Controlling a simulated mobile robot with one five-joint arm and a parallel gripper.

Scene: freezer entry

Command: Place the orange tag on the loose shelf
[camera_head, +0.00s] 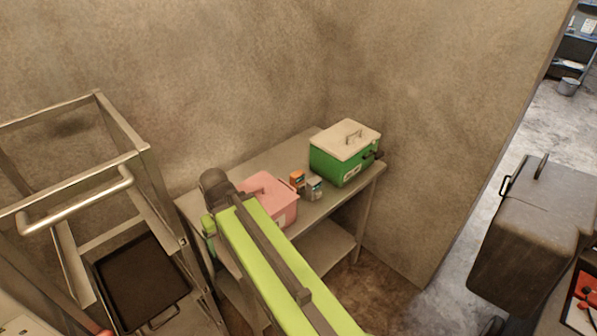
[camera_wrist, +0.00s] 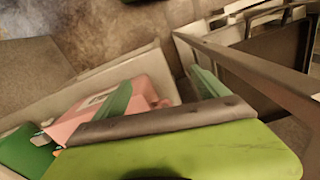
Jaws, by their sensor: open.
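I cannot make out an orange tag in either view. The only small orange thing is a little orange container (camera_head: 297,179) on the steel table, beside a grey-white one (camera_head: 314,188). I cannot tell which surface is the loose shelf; the table has a lower shelf (camera_head: 325,250), partly hidden by my arm. My gripper (camera_wrist: 163,92) shows two green fingers apart, with nothing seen held between them. In the head view my gripper (camera_head: 209,228) is mostly hidden at the table's left end, beside the pink box (camera_head: 272,195). The pink box also shows in the wrist view (camera_wrist: 150,87).
A green box with a white lid (camera_head: 345,153) stands at the table's right end. A metal rack (camera_head: 140,160) with a dark tray (camera_head: 143,282) stands at the left. A dark grey handled case (camera_head: 530,235) stands at the right.

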